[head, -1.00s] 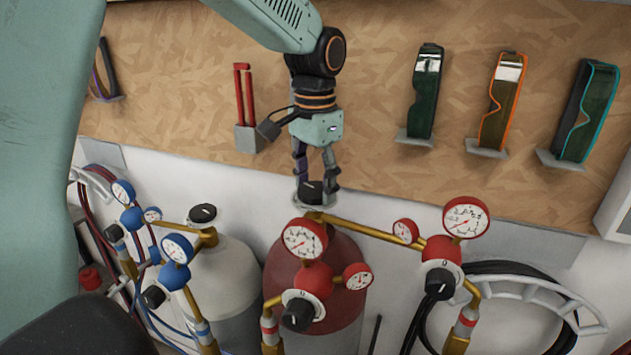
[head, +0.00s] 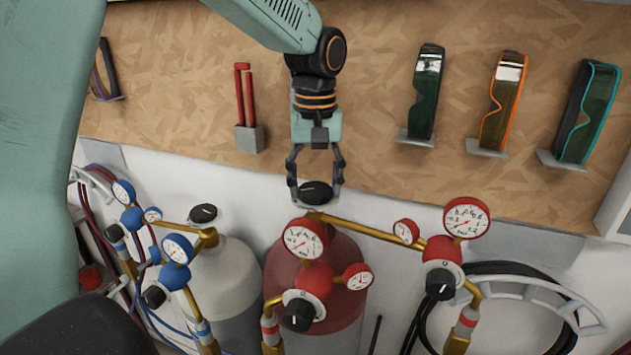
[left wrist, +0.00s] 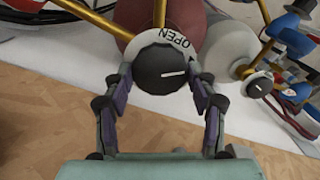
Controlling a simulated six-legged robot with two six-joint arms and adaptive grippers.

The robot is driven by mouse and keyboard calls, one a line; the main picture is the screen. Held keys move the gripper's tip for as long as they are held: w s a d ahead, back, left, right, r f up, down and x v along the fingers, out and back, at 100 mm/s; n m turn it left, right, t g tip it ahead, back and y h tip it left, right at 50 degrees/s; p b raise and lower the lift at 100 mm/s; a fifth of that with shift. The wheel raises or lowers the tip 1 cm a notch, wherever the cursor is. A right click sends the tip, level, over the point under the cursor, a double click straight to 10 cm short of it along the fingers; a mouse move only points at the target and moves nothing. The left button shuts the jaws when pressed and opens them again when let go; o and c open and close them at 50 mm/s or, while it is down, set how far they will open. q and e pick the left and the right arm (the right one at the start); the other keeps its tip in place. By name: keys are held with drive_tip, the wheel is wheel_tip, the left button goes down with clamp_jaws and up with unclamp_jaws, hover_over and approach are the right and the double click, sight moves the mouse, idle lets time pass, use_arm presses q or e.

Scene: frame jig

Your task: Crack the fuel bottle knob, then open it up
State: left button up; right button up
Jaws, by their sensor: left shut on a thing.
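The fuel bottle is the dark red cylinder (head: 343,258) in the middle of the head view. Its black knob (head: 316,192) sits on top, over a pale disc; in the left wrist view the knob (left wrist: 161,69) shows a white pointer line and the disc (left wrist: 184,41) reads "OPEN". My left gripper (head: 316,188) comes down from above and is shut on the knob, one finger on each side. The fingers also show either side of it in the left wrist view (left wrist: 161,85). My right gripper is not in view.
A white-grey bottle (head: 228,268) with its own black knob (head: 203,213) stands to the left, with blue regulators. Red gauges (head: 466,218) and brass pipes (head: 365,229) lie close right of and below the knob. Goggles (head: 500,100) and red rods (head: 245,95) hang on the wooden board behind.

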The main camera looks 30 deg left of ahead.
use_arm(q)
drive_tip(key=n, duration=0.6)
drive_tip(key=shift+w+a+r, duration=0.1)
drive_tip(key=shift+w+r, duration=0.1)
drive_tip(key=shift+r, duration=0.1)
drive_tip(key=n, duration=0.5)
drive_tip(key=shift+n, duration=0.5)
drive_tip(key=o, duration=0.9)
drive_tip(key=shift+c, duration=0.2)
drive_tip(key=shift+o, duration=1.4)
drive_tip(key=shift+s, duration=0.2)
drive_tip(key=shift+f, duration=0.15)
